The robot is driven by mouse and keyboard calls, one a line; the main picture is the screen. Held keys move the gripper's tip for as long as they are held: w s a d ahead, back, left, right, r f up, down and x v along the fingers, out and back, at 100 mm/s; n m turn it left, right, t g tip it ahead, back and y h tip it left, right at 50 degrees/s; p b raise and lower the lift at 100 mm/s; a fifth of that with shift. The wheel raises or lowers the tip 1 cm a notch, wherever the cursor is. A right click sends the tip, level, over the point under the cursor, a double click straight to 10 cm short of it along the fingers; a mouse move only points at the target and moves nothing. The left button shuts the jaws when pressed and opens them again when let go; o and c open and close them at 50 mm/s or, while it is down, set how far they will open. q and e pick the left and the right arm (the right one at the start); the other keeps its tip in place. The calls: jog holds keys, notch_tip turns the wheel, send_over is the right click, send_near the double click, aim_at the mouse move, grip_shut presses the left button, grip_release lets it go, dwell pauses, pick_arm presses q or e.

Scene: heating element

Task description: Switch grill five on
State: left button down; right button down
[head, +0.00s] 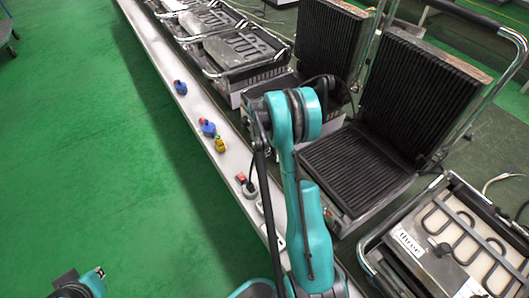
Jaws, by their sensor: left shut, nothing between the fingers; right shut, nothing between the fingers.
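A grill marked "three" (410,242) lies at the lower right, with metal bars across its top. No label reading five is readable, so I cannot tell which unit is grill five. An open ribbed grill (360,165) stands in the middle, its lid raised. A small red piece that looks like a switch (240,178) sits on the pale ledge beside a grey plug. My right arm rises through the middle and covers part of the ledge and grills; its fingers do not show. Part of my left arm shows at the bottom left, without visible fingers.
The pale ledge (160,60) runs along the grills, with two blue plugs (180,87) (207,128) and a yellow plug (220,145) on it. More grills (240,48) stand further back. Green floor (80,150) to the left is clear.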

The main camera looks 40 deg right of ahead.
jog(key=shift+d+f, duration=0.15)
jog(key=shift+d, duration=0.15)
jog(key=shift+r+p, duration=0.45)
jog(key=shift+r, duration=0.4)
notch_tip(320, 180, up, 12)
jog(key=a, duration=0.1)
jog(key=shift+a, duration=0.35)
jog(key=shift+f, duration=0.15)
dwell(0.4)
